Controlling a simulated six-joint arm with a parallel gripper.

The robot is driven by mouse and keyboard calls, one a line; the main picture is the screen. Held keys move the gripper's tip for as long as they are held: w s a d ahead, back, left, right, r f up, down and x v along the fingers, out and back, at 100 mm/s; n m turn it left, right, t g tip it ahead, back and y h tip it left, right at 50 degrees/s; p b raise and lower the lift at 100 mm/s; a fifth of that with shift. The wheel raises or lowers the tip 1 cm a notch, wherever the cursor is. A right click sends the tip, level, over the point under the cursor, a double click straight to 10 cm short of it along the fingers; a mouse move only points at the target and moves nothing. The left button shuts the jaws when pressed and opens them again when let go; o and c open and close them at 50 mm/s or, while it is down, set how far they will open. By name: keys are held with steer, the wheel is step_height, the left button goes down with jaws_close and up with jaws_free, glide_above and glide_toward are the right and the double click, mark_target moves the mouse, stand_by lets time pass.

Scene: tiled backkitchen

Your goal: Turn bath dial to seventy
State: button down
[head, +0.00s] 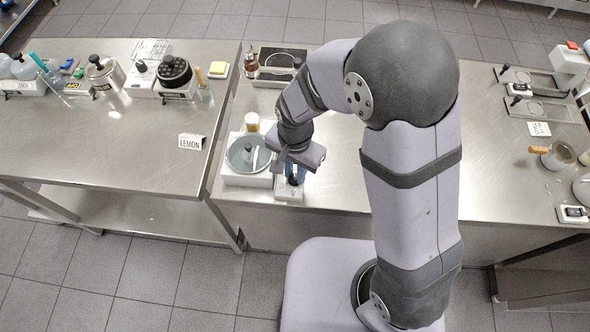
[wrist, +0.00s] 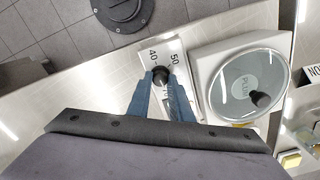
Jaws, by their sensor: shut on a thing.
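A white dial box (wrist: 149,45) with printed numbers shows in the wrist view, with 40 and 50 readable at its far edge. Its black knob (wrist: 161,73) sits between my blue fingertips, and my gripper (wrist: 160,82) is shut on it. The fingers and wrist hide part of the scale, and I cannot tell which number the pointer is at. Beside the box is the white bath (wrist: 205,68) with a round glass lid and black lid knob. In the head view, my gripper (head: 291,172) is over the dial box (head: 289,192), right of the bath (head: 233,180).
A LEMON card (head: 192,141) stands on the left table (head: 140,150), which also bears flasks, pots and a yellow sponge (head: 219,69). A tray (head: 266,76) with a brown bottle (head: 252,64) lies behind my arm. The middle of the left table is fairly clear.

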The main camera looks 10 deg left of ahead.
mark_target(295, 176)
steer(key=shift+r, duration=0.1)
stand_by(0.3)
steer(key=c, duration=1.6)
jaws_free()
steer(key=shift+r+b, duration=0.9)
steer(key=shift+r, duration=2.75)
